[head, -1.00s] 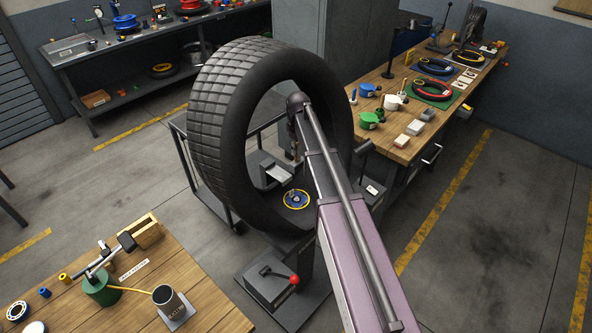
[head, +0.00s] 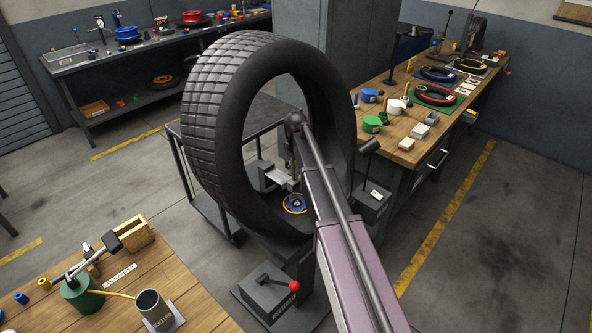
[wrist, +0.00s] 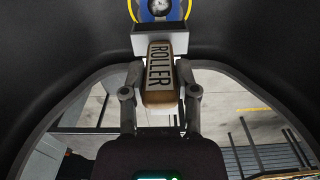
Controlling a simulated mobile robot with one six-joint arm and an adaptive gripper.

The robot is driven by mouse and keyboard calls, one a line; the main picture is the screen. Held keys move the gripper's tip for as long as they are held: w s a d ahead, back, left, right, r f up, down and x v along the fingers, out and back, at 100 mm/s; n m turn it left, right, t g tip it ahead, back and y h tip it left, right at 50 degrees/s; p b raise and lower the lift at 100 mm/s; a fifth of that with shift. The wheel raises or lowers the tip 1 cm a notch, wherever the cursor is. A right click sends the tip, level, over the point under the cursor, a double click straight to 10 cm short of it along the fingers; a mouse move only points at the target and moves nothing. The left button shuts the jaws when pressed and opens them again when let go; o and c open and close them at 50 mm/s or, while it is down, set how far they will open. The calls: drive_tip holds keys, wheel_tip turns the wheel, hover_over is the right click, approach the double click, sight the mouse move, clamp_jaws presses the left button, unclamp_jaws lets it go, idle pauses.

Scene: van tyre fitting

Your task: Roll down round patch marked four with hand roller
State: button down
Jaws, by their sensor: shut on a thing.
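The large black tyre (head: 215,95) stands upright on a stand in the middle of the head view. A round blue patch with a yellow ring (head: 295,204) lies on its inner surface, low in the opening. In the wrist view the patch (wrist: 160,8) is cut off by the top edge, and its white centre mark is too small to read. My gripper (wrist: 160,78) is shut on the hand roller (wrist: 158,72), whose tan handle is labelled ROLLER. The roller's pale head end points at the patch; I cannot tell whether they touch.
The tyre wall surrounds my gripper closely. A stand with a red-knobbed lever (head: 294,286) is below the tyre. A wooden bench (head: 110,300) with a green pot and mug is at lower left. Another workbench (head: 405,150) is at right. Floor at lower right is clear.

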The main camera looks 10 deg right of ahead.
sight(296, 180)
drive_tip(key=shift+f, duration=0.1)
drive_tip(key=shift+f+b, duration=2.9)
drive_tip(key=shift+b, duration=0.1)
drive_tip(key=shift+f+b, duration=1)
drive_tip(key=shift+b, duration=0.05)
drive_tip(key=shift+s+d+r, duration=0.15)
drive_tip(key=shift+s+d, duration=0.65)
drive_tip(key=shift+s, duration=0.3)
drive_tip(key=shift+w, duration=0.15)
drive_tip(key=shift+w+a, duration=0.8)
drive_tip(key=shift+w, duration=0.2)
drive_tip(key=shift+s, duration=0.1)
drive_tip(key=shift+s+d, duration=0.85)
drive_tip(key=shift+s, duration=0.25)
